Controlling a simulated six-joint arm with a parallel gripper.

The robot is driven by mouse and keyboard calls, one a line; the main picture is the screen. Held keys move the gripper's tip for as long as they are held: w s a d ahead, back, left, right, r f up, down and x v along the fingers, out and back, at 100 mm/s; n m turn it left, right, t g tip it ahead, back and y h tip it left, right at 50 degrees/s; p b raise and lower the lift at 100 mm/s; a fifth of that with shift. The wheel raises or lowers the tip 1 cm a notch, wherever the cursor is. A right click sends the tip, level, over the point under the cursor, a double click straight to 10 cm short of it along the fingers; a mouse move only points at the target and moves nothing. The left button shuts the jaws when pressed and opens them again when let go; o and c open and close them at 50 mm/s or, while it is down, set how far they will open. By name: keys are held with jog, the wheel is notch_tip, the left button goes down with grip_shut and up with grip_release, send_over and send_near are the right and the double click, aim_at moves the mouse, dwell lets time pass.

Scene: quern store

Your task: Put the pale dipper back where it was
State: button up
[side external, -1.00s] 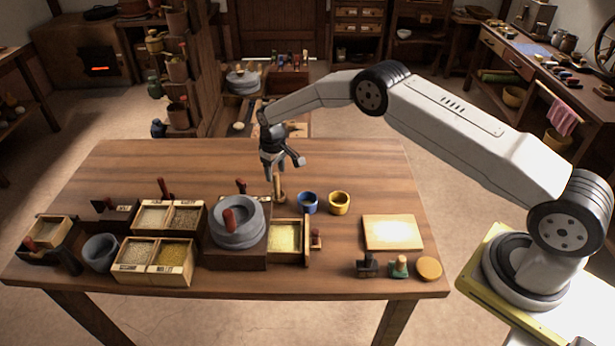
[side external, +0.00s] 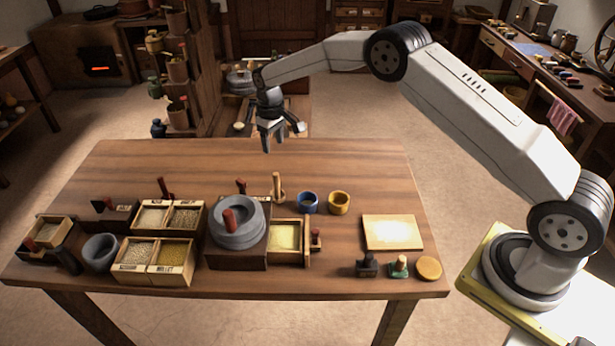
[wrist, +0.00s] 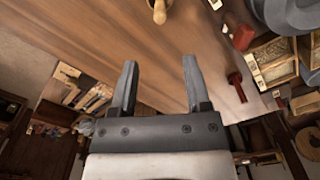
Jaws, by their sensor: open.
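The pale dipper (side external: 277,184) stands upright behind the quern's open drawer, its handle pointing up. It also shows at the top edge of the wrist view (wrist: 159,13), partly cut off. My gripper (side external: 267,147) is above the back half of the table, higher than the dipper and apart from it. In the wrist view my gripper (wrist: 160,63) has its two fingers spread, with nothing between them.
The grey stone quern (side external: 238,222) has a pale meal drawer (side external: 285,237) at its right. A blue cup (side external: 307,202) and a yellow cup (side external: 339,202) stand right of the dipper. Grain boxes (side external: 155,262) fill the left. The table's back half is clear.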

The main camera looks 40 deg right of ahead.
jog(key=shift+r, duration=0.15)
dwell(0.3)
jog(key=s+r+m+t, duration=0.1)
jog(key=s+r, duration=0.2)
jog(key=s, duration=1.3)
jog(key=s+r+t, duration=0.1)
jog(key=s+r, duration=0.3)
jog(key=s, duration=1.2)
jog(key=shift+s+m+t, duration=0.3)
jog(key=shift+s+m, duration=0.05)
jog(key=shift+m, duration=0.05)
